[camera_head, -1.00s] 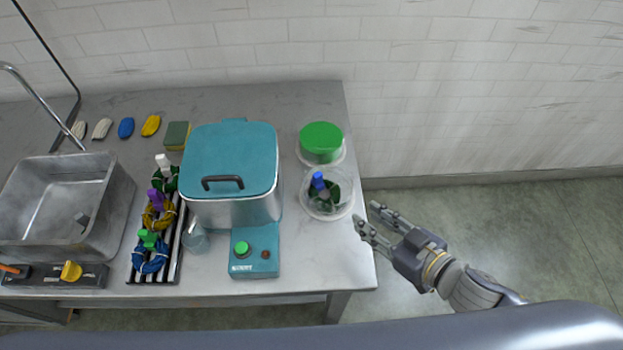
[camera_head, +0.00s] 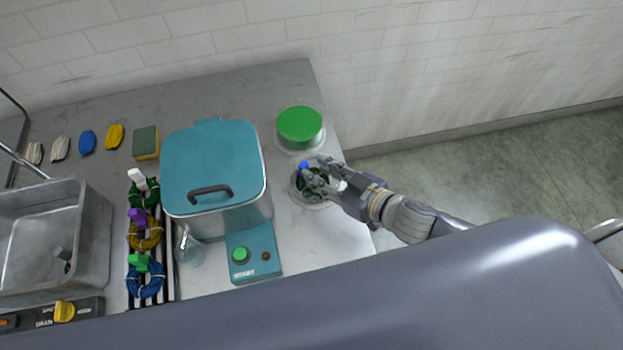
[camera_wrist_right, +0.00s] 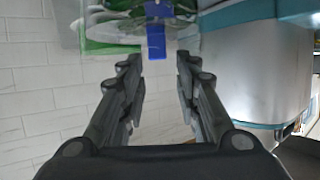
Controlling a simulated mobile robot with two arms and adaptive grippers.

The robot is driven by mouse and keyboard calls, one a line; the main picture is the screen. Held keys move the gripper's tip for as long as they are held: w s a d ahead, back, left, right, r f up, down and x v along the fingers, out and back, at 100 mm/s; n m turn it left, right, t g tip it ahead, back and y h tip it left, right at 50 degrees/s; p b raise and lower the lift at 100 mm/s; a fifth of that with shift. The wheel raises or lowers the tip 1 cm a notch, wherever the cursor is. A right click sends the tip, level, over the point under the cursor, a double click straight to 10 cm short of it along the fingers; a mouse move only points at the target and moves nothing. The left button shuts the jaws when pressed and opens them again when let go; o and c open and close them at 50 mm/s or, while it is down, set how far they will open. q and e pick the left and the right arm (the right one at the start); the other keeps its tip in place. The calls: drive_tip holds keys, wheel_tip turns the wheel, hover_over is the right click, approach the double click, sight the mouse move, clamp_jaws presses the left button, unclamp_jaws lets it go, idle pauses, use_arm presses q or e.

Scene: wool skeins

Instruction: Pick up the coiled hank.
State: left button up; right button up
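A dark green coiled hank (camera_head: 302,184) with a blue clip (camera_head: 303,166) sits in a clear round dish (camera_head: 297,198) near the right end of the steel counter. My right gripper (camera_head: 314,171) reaches in from the right over the dish, and its fingers partly hide the hank. In the right wrist view the two fingers (camera_wrist_right: 157,65) stand apart with nothing between them. The blue clip (camera_wrist_right: 156,42) is just beyond the fingertips, with green yarn (camera_wrist_right: 118,28) beside it behind clear material. My left gripper is not in view.
A green-lidded round container (camera_head: 300,125) stands behind the dish. A teal-lidded pot (camera_head: 212,165) stands to the left, with a glass flask (camera_head: 188,247) by it. A rack (camera_head: 168,270) holds clipped green, yellow and blue hanks, beside a metal sink (camera_head: 95,235).

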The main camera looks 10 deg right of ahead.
sight(306, 167)
drive_tip(key=shift+w+a+f+p, duration=0.25)
drive_tip(key=shift+w+a+p, duration=0.1)
drive_tip(key=shift+w, duration=0.25)
drive_tip(key=x, duration=0.3)
drive_tip(key=shift+w+d+f+p, duration=0.1)
drive_tip(key=shift+d+f+p, duration=0.1)
drive_tip(key=shift+p, duration=0.2)
drive_tip(key=shift+w+a+f, duration=0.15)
drive_tip(key=shift+a, duration=0.05)
drive_tip(key=shift+c, duration=0.6)
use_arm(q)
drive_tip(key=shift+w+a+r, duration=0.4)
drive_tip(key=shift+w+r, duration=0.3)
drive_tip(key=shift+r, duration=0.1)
use_arm(e)
clamp_jaws()
